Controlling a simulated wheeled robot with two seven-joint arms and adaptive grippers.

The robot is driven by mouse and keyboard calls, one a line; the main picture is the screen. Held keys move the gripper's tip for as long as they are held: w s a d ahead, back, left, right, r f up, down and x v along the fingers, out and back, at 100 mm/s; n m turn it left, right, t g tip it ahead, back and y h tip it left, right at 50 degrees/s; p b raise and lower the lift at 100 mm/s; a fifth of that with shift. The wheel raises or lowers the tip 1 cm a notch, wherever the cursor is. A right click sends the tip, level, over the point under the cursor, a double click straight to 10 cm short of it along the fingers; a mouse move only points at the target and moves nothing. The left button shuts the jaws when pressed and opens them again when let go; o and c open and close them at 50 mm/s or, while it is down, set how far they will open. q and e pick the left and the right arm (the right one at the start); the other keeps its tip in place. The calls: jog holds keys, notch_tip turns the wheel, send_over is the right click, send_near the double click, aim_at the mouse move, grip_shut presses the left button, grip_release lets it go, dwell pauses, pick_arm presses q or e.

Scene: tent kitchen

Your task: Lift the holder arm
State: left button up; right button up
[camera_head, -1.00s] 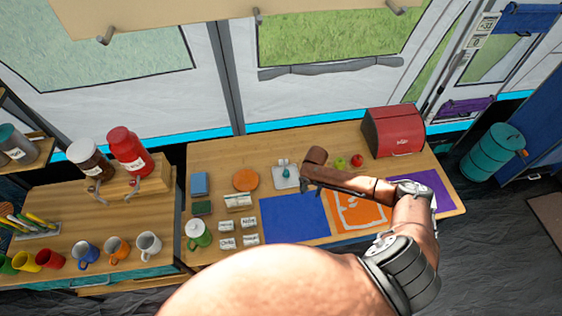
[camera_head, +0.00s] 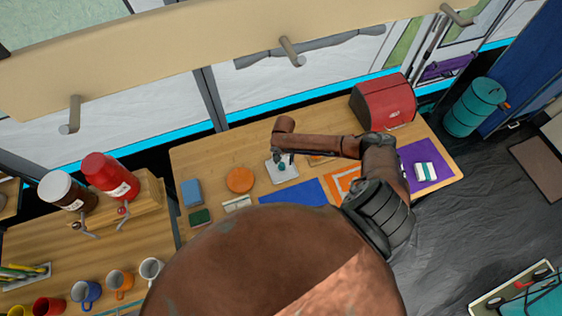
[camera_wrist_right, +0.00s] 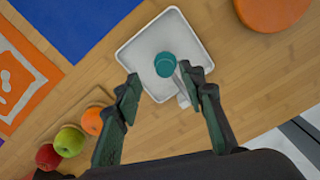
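A white square tray (camera_wrist_right: 140,50) lies on the wooden counter. On it stands a small holder with a round teal top (camera_wrist_right: 165,64) and a thin grey arm (camera_wrist_right: 183,84) running toward my right gripper. In the head view the tray (camera_head: 272,176) shows partly under my right arm. My right gripper (camera_wrist_right: 166,88) is open, its dark green-tipped fingers on either side of the holder's grey arm. I cannot tell whether a finger touches it. In the head view my forearm partly hides the holder. My left gripper is not in view.
An orange disc (camera_head: 240,180) lies left of the tray, and a blue mat (camera_head: 292,192) in front. A red box (camera_head: 384,102) stands at the right. An orange fruit (camera_wrist_right: 93,121), a green apple (camera_wrist_right: 69,141) and a red apple (camera_wrist_right: 47,157) lie beside my right gripper.

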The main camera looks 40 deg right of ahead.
aim_at(282, 164)
jog(key=f, duration=0.1)
jog(key=w+f, duration=0.1)
jog(key=f, duration=0.1)
jog(key=shift+s+f, duration=0.1)
jog(key=shift+f, duration=0.6)
jog(key=shift+c, duration=1.2)
jog(key=c, duration=0.5)
grip_shut()
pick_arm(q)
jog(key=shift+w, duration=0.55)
